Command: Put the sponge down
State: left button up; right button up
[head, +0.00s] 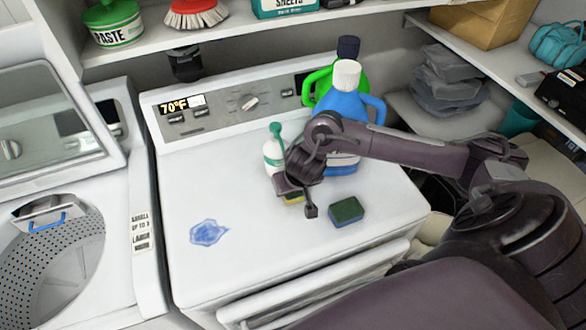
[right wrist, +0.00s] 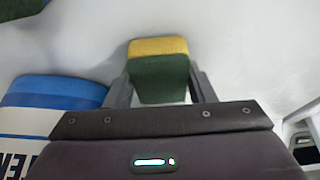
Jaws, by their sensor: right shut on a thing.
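My right gripper (head: 298,200) is over the top of the white dryer (head: 215,165), in front of the bottles. It is shut on a yellow-and-green sponge (head: 293,197). In the right wrist view the sponge (right wrist: 158,70) sits between the two fingers, with its yellow layer at the far side and its green face toward the camera. I cannot tell whether it touches the dryer top. A second, green-topped sponge (head: 346,211) lies on the dryer just right of the gripper. My left gripper is not in view.
A blue bottle (head: 345,107) with a white cap, a green bottle (head: 322,80) and a small white-and-green bottle (head: 272,153) stand behind the gripper. A blue smear (head: 208,232) marks the dryer's front left. An open washer (head: 60,250) is at left.

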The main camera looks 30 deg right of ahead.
jog(key=shift+a+f, duration=0.2)
jog(key=shift+a, duration=0.2)
jog(key=o, duration=0.8)
jog(key=shift+w+d, duration=0.1)
jog(key=shift+w, duration=0.05)
jog(key=shift+c, duration=0.2)
jog(key=shift+o, duration=1.1)
jog(key=shift+r, duration=0.6)
pick_arm(q)
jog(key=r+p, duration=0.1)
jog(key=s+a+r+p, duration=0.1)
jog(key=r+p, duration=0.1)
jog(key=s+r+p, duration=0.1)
jog(key=p, duration=0.1)
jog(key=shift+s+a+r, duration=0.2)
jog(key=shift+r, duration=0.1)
pick_arm(e)
jog(key=v, duration=1.1)
jog(key=shift+s+r, duration=0.1)
jog(key=shift+s, duration=0.3)
